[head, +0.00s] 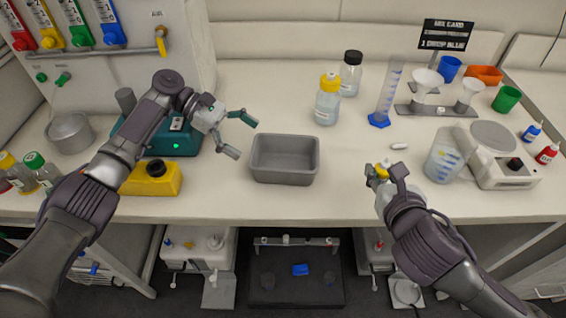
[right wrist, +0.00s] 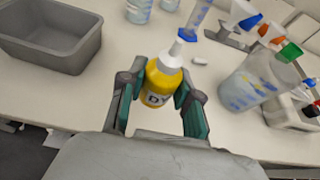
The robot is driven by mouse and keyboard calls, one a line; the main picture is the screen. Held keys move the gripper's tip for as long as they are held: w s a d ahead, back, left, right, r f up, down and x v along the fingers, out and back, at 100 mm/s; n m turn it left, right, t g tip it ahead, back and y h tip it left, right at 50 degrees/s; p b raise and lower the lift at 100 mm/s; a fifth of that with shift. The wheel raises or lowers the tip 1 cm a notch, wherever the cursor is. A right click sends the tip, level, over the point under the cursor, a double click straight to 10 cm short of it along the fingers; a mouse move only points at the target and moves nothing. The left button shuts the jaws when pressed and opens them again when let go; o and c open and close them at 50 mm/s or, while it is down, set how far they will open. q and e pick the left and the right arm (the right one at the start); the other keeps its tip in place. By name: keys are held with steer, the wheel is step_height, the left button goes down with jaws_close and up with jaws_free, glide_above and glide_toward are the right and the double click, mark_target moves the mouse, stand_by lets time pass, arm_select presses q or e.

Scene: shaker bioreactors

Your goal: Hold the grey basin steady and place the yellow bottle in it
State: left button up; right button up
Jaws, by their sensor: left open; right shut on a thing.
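The grey basin (head: 285,160) stands on the bench in front of me, empty; part of it also shows at the upper left of the right wrist view (right wrist: 52,40). My left gripper (head: 236,135) is open, its fingers just left of the basin's left rim, apart from it. My right gripper (head: 383,172) is shut on the yellow bottle (right wrist: 157,86), to the right of the basin. The bottle has a white cap and a dark-lettered label. In the head view only a bit of yellow shows between the fingers.
A yellow-capped clear bottle (head: 327,102) and a measuring cylinder (head: 386,95) stand behind. A beaker (head: 443,155) and a balance (head: 495,155) stand to the right. Bench between basin and right gripper is clear.

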mark_target(281, 167)
arm_select(q)
steer(key=shift+d+f, duration=0.2)
steer(key=shift+f, duration=0.2)
arm_select(e)
steer(key=shift+w+f, duration=0.15)
steer(key=shift+f, duration=0.15)
arm_select(q)
steer(key=b+x, duration=0.3)
steer(key=x, duration=0.3)
steer(key=shift+b, duration=0.3)
arm_select(e)
step_height(281, 167, down, 3)
steer(key=shift+f, duration=0.15)
arm_select(q)
steer(key=shift+p+x, duration=1.15)
steer(key=shift+p, duration=0.05)
arm_select(e)
step_height(281, 167, up, 2)
steer(key=shift+r, duration=0.15)
arm_select(q)
steer(key=shift+s+d, duration=0.15)
steer(key=shift+d, duration=0.3)
arm_select(e)
steer(key=shift+r, duration=0.15)
arm_select(q)
steer(key=shift+f, duration=0.1)
